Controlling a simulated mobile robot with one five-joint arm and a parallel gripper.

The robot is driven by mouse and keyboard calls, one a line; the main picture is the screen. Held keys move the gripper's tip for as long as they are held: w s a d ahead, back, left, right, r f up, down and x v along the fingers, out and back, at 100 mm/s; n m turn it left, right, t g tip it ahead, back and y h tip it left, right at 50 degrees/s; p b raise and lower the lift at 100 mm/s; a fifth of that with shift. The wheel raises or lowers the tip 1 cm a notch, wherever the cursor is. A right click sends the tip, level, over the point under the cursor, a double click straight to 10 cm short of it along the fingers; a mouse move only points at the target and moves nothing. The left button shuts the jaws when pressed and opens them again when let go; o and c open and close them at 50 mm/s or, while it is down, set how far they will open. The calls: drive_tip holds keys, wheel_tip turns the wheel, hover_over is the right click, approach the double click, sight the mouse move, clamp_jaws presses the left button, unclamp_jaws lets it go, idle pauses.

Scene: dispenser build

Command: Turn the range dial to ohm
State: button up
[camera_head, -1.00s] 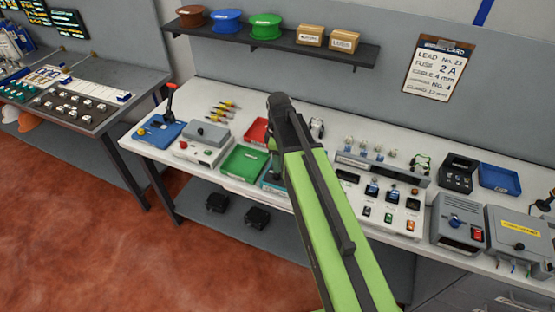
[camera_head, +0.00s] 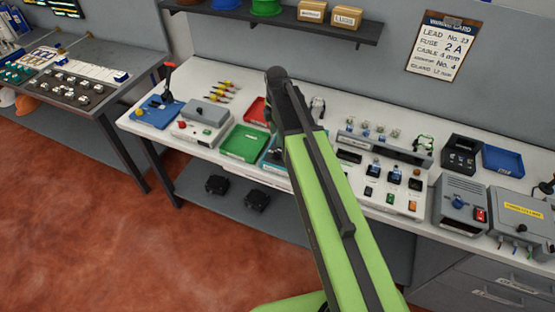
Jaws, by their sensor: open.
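I cannot read range marks at either knob, so I cannot tell which thing bears the range dial. My gripper (camera_head: 275,152) hangs over the middle of the bench, left of both boxes and apart from them. My green arm hides most of it; it is open, and I see nothing held.
A panel with several switches (camera_head: 385,195) lies between my arm and the grey boxes. Green (camera_head: 243,158) and red trays and a red-lever tool on a blue base (camera_head: 158,112) stand left. A blue tray (camera_head: 503,160) is at the back right. A shelf (camera_head: 300,27) hangs above.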

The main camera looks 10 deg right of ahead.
sight(277, 153)
wheel_tip(277, 153, down, 10)
drive_tip(key=b, duration=0.8)
drive_tip(key=shift+f+b, duration=0.15)
drive_tip(key=shift+b, duration=0.15)
drive_tip(key=shift+c, duration=0.3)
clamp_jaws()
